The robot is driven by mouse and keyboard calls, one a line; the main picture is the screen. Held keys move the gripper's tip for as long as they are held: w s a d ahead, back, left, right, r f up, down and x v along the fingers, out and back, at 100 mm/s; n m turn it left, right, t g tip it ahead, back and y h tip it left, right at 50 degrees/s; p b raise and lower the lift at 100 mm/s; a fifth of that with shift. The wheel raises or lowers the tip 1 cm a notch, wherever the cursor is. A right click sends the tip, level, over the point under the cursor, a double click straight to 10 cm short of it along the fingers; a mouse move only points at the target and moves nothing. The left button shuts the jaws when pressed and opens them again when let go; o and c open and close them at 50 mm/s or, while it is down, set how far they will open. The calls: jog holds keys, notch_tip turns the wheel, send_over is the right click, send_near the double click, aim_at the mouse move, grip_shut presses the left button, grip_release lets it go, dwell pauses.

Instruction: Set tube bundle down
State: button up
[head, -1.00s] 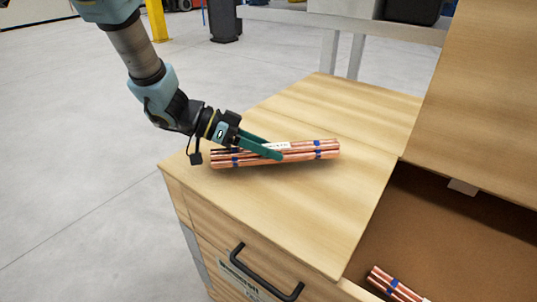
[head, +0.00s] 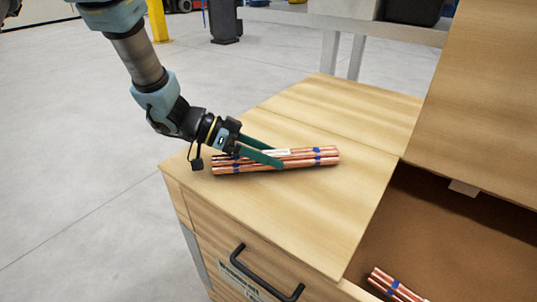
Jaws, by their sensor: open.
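The tube bundle (head: 312,159), several copper tubes bound with blue bands and a white label, lies on the wooden top (head: 290,215) of the cabinet. My gripper (head: 283,158) reaches over it from the left with its green fingers. The fingers are open, one along the far side and one across the near side of the bundle. Part of the bundle is hidden behind the near finger.
A second copper bundle (head: 397,285) lies inside the open brown compartment (head: 430,240) at the right. A raised wooden lid (head: 485,100) stands behind it. The wooden top around the bundle is clear. A black handle (head: 262,275) is on the cabinet front.

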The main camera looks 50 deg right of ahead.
notch_tip(320, 180, up, 5)
send_over(223, 164)
jog(key=w+d, duration=0.2)
jog(key=w, duration=0.1)
jog(key=shift+d+r, duration=0.1)
jog(key=shift+r, duration=0.05)
